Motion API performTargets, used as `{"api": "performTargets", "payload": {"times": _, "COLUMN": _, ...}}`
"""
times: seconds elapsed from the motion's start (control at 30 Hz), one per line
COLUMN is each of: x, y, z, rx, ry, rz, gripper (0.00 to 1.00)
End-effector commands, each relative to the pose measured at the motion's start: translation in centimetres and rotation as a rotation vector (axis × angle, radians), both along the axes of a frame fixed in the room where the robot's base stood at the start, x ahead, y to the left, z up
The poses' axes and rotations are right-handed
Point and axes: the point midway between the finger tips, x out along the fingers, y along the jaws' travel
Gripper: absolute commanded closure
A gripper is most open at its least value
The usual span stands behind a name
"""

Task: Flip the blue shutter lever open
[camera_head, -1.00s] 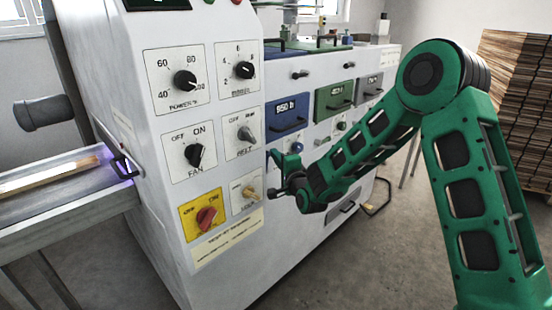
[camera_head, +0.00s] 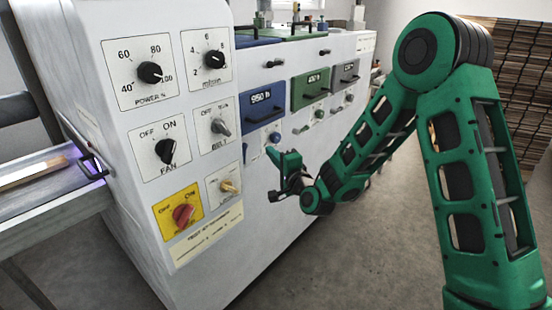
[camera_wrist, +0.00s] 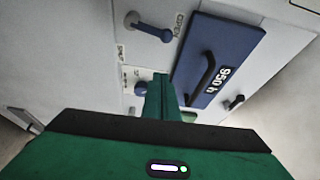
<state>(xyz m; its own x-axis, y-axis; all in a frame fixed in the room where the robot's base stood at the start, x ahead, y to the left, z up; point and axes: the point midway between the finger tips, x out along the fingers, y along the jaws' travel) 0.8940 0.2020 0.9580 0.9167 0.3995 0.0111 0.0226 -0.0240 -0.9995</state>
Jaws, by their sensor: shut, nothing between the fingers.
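The blue shutter lever (camera_wrist: 150,28) shows in the wrist view as a rounded blue arm with a knobbed end, on the pale machine face beside an "OPEN" label. It lies left of the blue panel marked 950 h (camera_wrist: 222,60). My gripper (camera_wrist: 158,100) is shut and empty, its green fingers below the lever in this view, with a gap between them. In the head view my gripper (camera_head: 282,170) is in front of the machine, below the blue panel. A small blue part (camera_head: 275,137) shows just above it; the lever's full shape is unclear there.
The white machine (camera_head: 120,215) carries several dials and a red knob (camera_head: 183,213) on the left. Green (camera_head: 311,88) and grey (camera_head: 346,73) panels with handles stand farther right. A conveyor (camera_head: 50,205) runs off left. Floor in front is clear.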

Motion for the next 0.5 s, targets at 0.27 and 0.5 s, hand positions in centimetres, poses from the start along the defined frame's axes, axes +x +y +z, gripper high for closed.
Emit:
{"api": "performTargets", "payload": {"times": 0.27, "x": -1.6, "y": -0.5, "z": 0.0, "rx": 0.0, "ry": 0.001, "rz": 0.002, "gripper": 1.0}}
{"api": "performTargets", "payload": {"times": 0.5, "x": -2.0, "y": -0.9, "z": 0.1, "rx": 0.0, "ry": 0.0, "rz": -0.001, "gripper": 1.0}}
